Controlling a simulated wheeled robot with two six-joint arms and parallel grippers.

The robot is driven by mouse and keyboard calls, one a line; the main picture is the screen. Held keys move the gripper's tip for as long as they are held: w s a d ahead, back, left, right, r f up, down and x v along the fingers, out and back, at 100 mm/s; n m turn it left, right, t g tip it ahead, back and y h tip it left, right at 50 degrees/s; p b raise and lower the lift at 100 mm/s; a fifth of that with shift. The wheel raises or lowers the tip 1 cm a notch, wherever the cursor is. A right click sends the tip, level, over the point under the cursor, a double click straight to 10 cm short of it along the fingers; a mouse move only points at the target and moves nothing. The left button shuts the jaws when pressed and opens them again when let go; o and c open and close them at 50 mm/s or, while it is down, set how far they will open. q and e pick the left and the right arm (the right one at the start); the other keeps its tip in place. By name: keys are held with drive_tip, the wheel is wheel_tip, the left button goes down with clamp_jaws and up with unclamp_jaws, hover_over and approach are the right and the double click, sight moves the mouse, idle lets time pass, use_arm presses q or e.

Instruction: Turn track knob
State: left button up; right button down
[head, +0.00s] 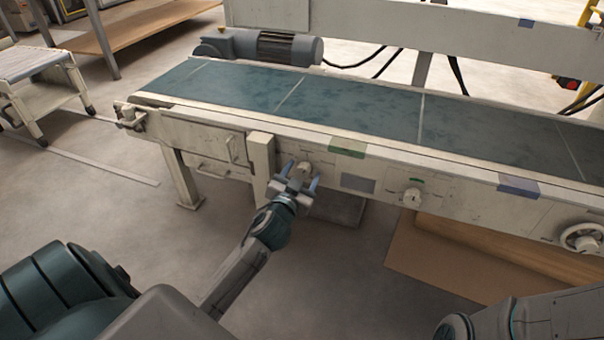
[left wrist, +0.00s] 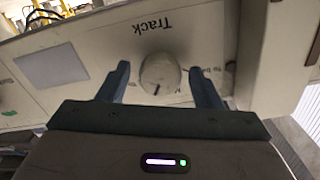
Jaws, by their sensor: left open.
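The track knob (head: 305,169) is a small round off-white knob on the front panel of the conveyor. In the left wrist view the knob (left wrist: 161,75) sits under the upside-down label "Track" and has a dark mark on its edge. My left gripper (head: 300,178) is open in front of it. In the left wrist view its two fingers (left wrist: 162,84) stand on either side of the knob with a gap on each side. I cannot tell how far the fingertips reach along the knob. My right gripper is out of view; part of my right arm shows at the bottom right.
The conveyor's green belt (head: 350,105) runs above the panel. A second knob (head: 411,197) and a handwheel (head: 582,238) are to the right. A pale post (head: 261,165) stands close left of my left gripper. A cardboard sheet (head: 440,265) lies below.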

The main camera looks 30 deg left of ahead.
use_arm(q)
drive_tip(key=p+v, duration=0.1)
drive_tip(key=v, duration=0.9)
drive_tip(key=shift+s+p, duration=0.25)
drive_tip(key=shift+p, duration=0.1)
drive_tip(key=shift+d, duration=0.15)
